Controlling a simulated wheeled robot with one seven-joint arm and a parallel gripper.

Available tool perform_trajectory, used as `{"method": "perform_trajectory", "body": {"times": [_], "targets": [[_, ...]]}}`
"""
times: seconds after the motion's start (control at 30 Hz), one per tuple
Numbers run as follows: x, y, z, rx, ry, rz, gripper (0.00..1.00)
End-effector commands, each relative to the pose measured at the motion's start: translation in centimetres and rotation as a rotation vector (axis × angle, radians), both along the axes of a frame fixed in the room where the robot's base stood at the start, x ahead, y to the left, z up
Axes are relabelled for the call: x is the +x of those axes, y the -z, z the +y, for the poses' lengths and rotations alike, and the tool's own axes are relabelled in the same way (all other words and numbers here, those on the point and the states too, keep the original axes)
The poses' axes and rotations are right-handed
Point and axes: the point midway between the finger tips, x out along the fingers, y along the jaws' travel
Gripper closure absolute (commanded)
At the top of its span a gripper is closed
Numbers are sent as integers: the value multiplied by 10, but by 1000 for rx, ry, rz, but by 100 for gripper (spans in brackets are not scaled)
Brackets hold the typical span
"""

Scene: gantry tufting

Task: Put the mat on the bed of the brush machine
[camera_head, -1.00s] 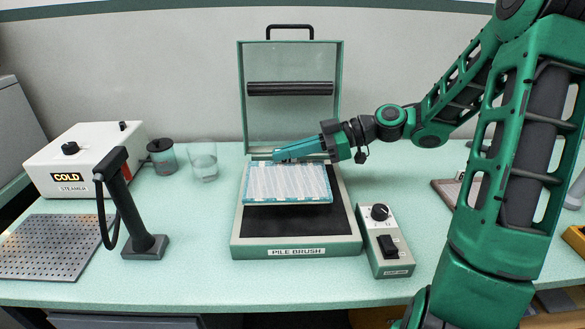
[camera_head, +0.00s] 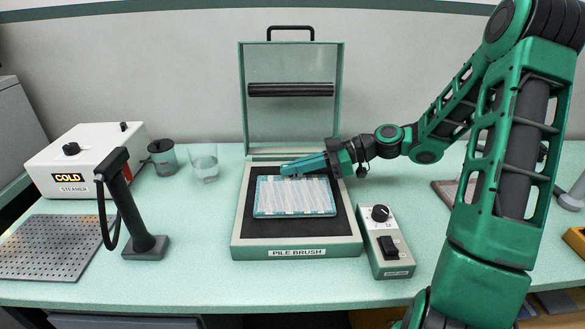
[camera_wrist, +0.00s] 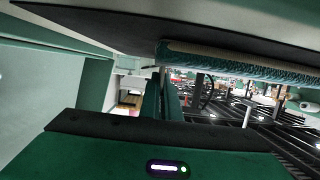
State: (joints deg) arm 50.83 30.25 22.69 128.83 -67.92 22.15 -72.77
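The mat (camera_head: 294,198), pale and striped with a teal edge, is flat over the dark bed (camera_head: 262,229) of the brush machine (camera_head: 297,252) labelled PILE BRUSH. It lies within the bed's outline, on it or just above it; I cannot tell if it touches all over. The machine's lid (camera_head: 290,120) stands open behind. My gripper (camera_head: 290,169) reaches in from the right, with its fingers close together at the mat's back edge, seemingly shut on it. In the wrist view the mat's tufted edge (camera_wrist: 240,63) meets the fingertips (camera_wrist: 163,72).
A control box (camera_head: 388,243) with a knob and switch stands right of the machine. At left are a steamer (camera_head: 95,160) marked COLD, a dark-lidded jar (camera_head: 162,158), a glass (camera_head: 203,162), a black upright handle (camera_head: 128,205) and a perforated plate (camera_head: 52,247).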

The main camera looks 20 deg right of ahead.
Motion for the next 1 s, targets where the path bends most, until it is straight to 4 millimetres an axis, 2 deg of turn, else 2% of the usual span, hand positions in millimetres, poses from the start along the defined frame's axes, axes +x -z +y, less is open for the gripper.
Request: {"method": "perform_trajectory", "body": {"times": [0.03, 0.1, 0.13, 0.53, 0.67, 1.0], "targets": [[0, 2, 0, 1, 1, 2, 100], [0, 1, 0, 0, 0, 1, 81], [0, 1, 0, 0, 0, 1, 79], [-1, -3, -5, 0, 3, -1, 79], [-6, -8, -23, -1, 6, 0, 79], [-26, -28, -83, -1, 5, -1, 79]]}}
